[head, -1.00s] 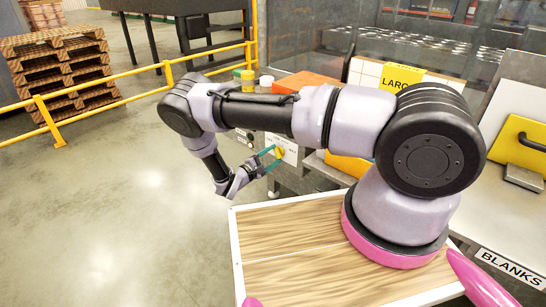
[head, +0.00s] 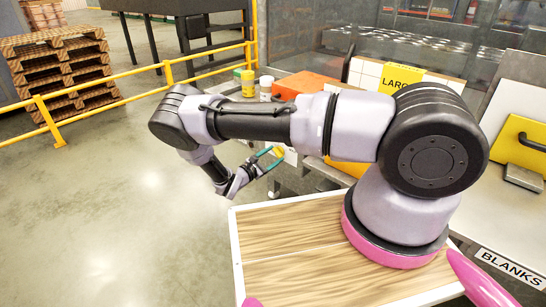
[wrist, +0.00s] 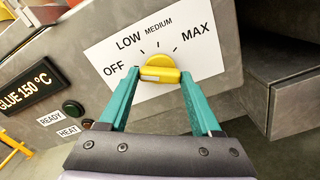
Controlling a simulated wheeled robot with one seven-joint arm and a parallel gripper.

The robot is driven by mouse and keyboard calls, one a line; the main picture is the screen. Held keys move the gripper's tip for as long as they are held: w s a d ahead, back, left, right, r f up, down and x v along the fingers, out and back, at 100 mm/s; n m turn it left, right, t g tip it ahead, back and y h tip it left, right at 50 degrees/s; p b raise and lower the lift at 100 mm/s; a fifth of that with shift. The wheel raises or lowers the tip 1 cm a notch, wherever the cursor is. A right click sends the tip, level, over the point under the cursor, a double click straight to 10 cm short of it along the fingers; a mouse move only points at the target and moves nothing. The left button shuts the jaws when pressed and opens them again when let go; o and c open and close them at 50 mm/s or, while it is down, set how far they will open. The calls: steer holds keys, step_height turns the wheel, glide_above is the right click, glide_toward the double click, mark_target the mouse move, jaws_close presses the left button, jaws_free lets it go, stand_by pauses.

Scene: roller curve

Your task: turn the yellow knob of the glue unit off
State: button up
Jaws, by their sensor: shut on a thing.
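The yellow knob (wrist: 160,66) sits on a white dial plate (wrist: 198,62) marked OFF, LOW, MEDIUM and MAX on the glue unit's grey front (wrist: 226,30). Its raised bar lies nearly level in the wrist view, with a pale mark at its left part, on the OFF side. My gripper (wrist: 160,75) is shut on the knob, one teal finger at each end of the bar. In the head view the knob (head: 279,151) shows small between the fingertips, and my arm hides much of the unit's front.
A display (wrist: 28,88) reads GLUE 150 °C, beside a round button (wrist: 73,109) and READY and HEAT labels. A grey box-like part (wrist: 290,85) juts out right of the dial. A yellow railing (head: 110,90) stands at left; the floor before it is clear.

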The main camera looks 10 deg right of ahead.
stand_by(0.3)
steer(key=o, duration=1.4)
steer(key=shift+a, duration=0.1)
steer(key=v, duration=1)
steer(key=shift+s+a, duration=0.25)
